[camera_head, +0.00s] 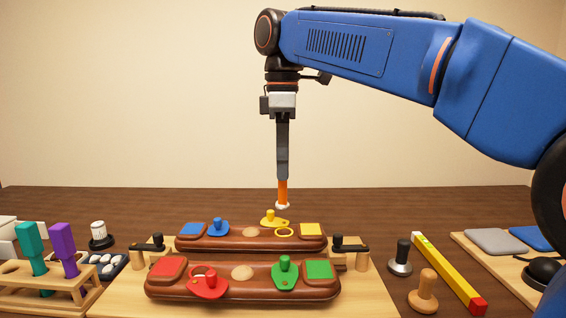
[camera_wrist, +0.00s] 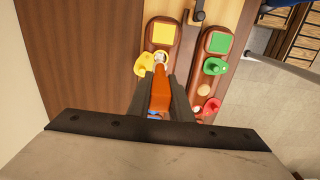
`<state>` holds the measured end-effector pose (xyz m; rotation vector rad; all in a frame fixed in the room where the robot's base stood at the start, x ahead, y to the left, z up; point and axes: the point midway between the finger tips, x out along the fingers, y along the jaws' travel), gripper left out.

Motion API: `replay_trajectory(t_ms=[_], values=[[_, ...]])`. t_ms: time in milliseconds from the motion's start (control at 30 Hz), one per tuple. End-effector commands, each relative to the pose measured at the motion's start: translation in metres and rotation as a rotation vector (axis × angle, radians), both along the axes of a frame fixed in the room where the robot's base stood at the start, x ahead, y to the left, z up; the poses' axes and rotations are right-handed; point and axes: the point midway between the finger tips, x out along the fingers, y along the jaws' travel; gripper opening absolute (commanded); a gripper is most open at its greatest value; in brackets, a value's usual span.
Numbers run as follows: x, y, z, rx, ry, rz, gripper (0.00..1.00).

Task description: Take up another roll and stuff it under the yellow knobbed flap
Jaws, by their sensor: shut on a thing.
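My gripper (camera_head: 282,178) is shut on an orange tool (camera_head: 283,190), which points straight down. The tool also shows between my fingers in the wrist view (camera_wrist: 160,95). A white roll (camera_head: 282,206) is at the tool's lower end, and it shows in the wrist view (camera_wrist: 160,57). The yellow knobbed flap (camera_head: 274,222) is on the far brown panel, swung aside from a yellow-rimmed opening (camera_head: 284,233). In the wrist view the flap (camera_wrist: 142,65) is just left of the roll. The roll seems a little above the panel; contact cannot be told.
More white rolls sit in a dark tray (camera_head: 104,265) at the left. A rack (camera_head: 40,285) holds teal and purple tools. The near panel (camera_head: 243,287) carries red and green flaps. Black-handled clamps (camera_head: 150,244) flank the panels.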

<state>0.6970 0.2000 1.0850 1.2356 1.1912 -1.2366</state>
Motion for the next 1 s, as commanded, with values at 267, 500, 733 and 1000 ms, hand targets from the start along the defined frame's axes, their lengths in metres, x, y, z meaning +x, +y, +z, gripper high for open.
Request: replay_trajectory(t_ms=[267, 500, 733, 1000], values=[[-0.001, 0.000, -0.023, -0.001, 0.001, 0.000, 0.03], [-0.001, 0.000, -0.040, -0.001, 0.001, 0.000, 0.03], [0.000, 0.000, -0.047, 0.000, 0.000, 0.000, 0.03], [0.000, 0.000, -0.047, 0.000, 0.000, 0.000, 0.03]])
